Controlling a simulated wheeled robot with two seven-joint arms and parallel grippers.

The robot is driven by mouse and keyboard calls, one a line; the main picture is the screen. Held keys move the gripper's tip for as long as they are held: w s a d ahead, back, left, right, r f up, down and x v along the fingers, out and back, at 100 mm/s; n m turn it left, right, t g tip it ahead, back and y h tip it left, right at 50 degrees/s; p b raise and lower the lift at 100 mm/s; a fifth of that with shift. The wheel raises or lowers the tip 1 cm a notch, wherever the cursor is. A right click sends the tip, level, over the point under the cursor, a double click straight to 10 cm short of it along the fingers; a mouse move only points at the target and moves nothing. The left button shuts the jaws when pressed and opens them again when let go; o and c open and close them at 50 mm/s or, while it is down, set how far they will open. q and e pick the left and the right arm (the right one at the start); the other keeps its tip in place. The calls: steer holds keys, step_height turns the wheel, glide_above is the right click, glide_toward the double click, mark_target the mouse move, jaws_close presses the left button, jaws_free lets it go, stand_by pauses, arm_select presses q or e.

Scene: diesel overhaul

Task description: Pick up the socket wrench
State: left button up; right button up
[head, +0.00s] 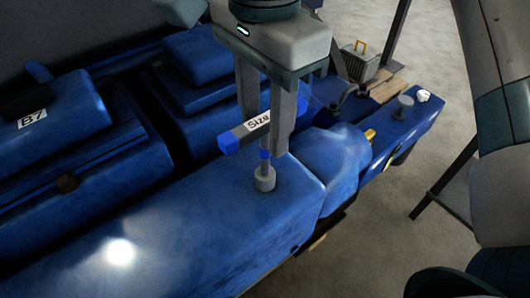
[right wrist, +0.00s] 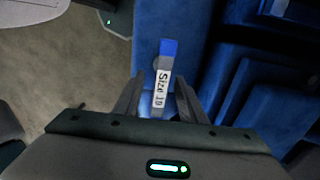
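The socket wrench (head: 230,139) stands upright on a blue engine block. It has a grey handle with blue ends and a white "Size" label, and a short shaft ending in a grey socket at the block's top. It also shows in the right wrist view (right wrist: 168,49), where the label reads "Size 19". My right gripper (head: 268,118) points down over the wrench with a finger on each side of the handle. In the right wrist view my right gripper (right wrist: 160,80) shows gaps between fingers and handle. My left gripper is not in view.
The blue engine block (head: 170,225) fills the foreground, with a "B7" label (head: 32,120) on another blue part. A grey toolbox (head: 358,63) with a yellow handle stands at the back. A small white object (head: 423,95) sits at the far right end. Bare floor lies to the right.

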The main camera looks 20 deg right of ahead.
mark_target(265, 173)
steer(key=shift+f+p, duration=0.5)
steer(key=shift+p, duration=0.05)
step_height(265, 173, down, 3)
steer(key=shift+w+d+p, duration=0.1)
steer(key=shift+p, duration=0.65)
steer(key=shift+f, duration=0.5)
jaws_close()
